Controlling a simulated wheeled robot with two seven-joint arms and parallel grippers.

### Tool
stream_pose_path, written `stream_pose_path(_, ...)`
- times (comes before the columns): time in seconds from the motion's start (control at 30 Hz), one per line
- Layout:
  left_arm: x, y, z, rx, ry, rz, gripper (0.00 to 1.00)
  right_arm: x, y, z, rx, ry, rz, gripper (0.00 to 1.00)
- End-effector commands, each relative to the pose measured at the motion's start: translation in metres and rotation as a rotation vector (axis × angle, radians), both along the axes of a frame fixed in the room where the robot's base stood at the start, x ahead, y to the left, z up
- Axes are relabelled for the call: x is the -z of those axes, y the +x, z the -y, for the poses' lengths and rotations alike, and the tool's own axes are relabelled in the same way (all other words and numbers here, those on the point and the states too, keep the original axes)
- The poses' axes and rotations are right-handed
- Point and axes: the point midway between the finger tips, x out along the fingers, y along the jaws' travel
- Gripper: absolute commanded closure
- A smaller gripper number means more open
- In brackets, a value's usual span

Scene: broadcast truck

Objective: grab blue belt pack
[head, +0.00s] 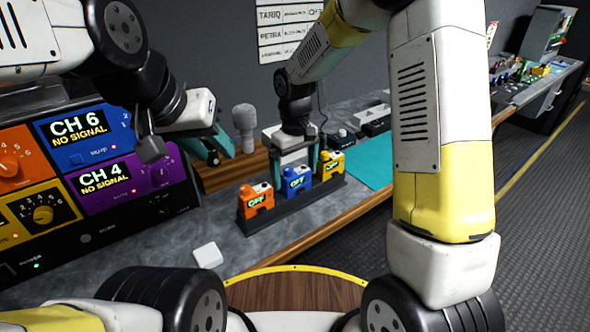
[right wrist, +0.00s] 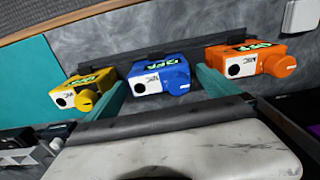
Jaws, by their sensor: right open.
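The blue belt pack (head: 297,181) stands upright in the middle of a dark rack (head: 262,221), its display reading OFF. An orange belt pack (head: 255,200) is to its left and a yellow one (head: 330,164) to its right. My right gripper (head: 296,160) is open just behind and above the blue pack. In the right wrist view, the blue pack (right wrist: 160,78) shows between its two teal fingers, with the yellow pack (right wrist: 85,90) and orange pack (right wrist: 250,60) outside them. My left gripper (head: 213,148) looks open and empty, left of the rack.
A panel with CH 6 (head: 80,133) and CH 4 (head: 103,178) displays stands at the left. A microphone (head: 244,125) is on a wooden block behind the rack. A white box (head: 207,255) lies near the front edge. A teal mat (head: 365,170) lies to the right.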

Motion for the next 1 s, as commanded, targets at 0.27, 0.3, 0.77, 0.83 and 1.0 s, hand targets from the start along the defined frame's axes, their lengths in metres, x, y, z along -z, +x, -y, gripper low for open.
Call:
stream_pose_path(0.27, 0.000, 0.000, 0.000, 0.000, 0.000, 0.000, 0.64, 0.008, 0.000, 0.000, 0.000, 0.000, 0.000, 0.00)
stream_pose_path(0.3, 0.000, 0.000, 0.000, 0.000, 0.000, 0.000, 0.64, 0.008, 0.000, 0.000, 0.000, 0.000, 0.000, 0.00)
stream_pose_path(0.77, 0.000, 0.000, 0.000, 0.000, 0.000, 0.000, 0.64, 0.007, 0.000, 0.000, 0.000, 0.001, 0.001, 0.74)
stream_pose_path(0.83, 0.000, 0.000, 0.000, 0.000, 0.000, 0.000, 0.64, 0.007, 0.000, 0.000, 0.000, 0.001, 0.001, 0.74)
stream_pose_path(1.0, 0.000, 0.000, 0.000, 0.000, 0.000, 0.000, 0.64, -0.002, 0.000, -0.001, 0.001, 0.002, 0.005, 0.74)
